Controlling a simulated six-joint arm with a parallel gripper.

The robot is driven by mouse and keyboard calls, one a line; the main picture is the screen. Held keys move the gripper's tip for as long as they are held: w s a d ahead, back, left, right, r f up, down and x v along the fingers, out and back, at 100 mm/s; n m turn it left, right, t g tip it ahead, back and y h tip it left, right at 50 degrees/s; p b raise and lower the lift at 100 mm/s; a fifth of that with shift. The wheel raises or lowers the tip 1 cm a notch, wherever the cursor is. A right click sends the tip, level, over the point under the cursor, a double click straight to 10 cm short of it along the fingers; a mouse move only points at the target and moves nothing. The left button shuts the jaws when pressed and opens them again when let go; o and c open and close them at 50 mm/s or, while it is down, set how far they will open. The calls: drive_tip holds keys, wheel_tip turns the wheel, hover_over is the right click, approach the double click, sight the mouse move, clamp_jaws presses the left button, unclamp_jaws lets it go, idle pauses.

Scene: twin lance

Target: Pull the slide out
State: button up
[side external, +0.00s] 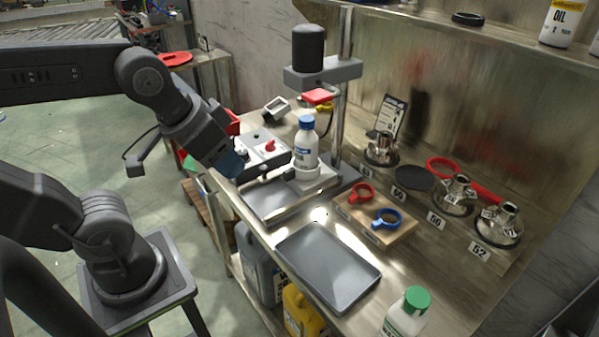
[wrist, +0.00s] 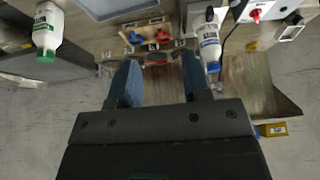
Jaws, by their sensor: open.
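The slide (side external: 312,178) is a pale carriage under the press, with a white holder on it. A white bottle with a blue cap (side external: 306,146) stands upright in the holder; it also shows in the wrist view (wrist: 208,42). A grey plate with rails (side external: 266,201) runs from the slide toward the bench's front edge. My gripper (side external: 236,166) is in the air in front of the control box, left of the slide and apart from it. In the wrist view its blue fingers (wrist: 160,65) are spread with nothing held. The slide's pull point is not clear.
A control box with a red knob (side external: 262,150) stands left of the bottle. A press head (side external: 322,72) hangs above. A wooden block with red and blue rings (side external: 376,228), a grey tray (side external: 328,266) and a green-capped bottle (side external: 406,312) occupy the bench nearer the camera.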

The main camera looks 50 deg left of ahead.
drive_tip(key=shift+o, duration=0.6)
drive_tip(key=shift+w+a, duration=0.2)
drive_tip(key=shift+w, duration=0.2)
drive_tip(key=n+g, duration=0.6)
drive_tip(key=n, duration=0.3)
hover_over(264, 167)
wheel_tip(264, 167, down, 6)
drive_tip(key=r, duration=0.1)
wheel_tip(264, 167, down, 14)
drive_tip(key=shift+r, duration=0.25)
clamp_jaws()
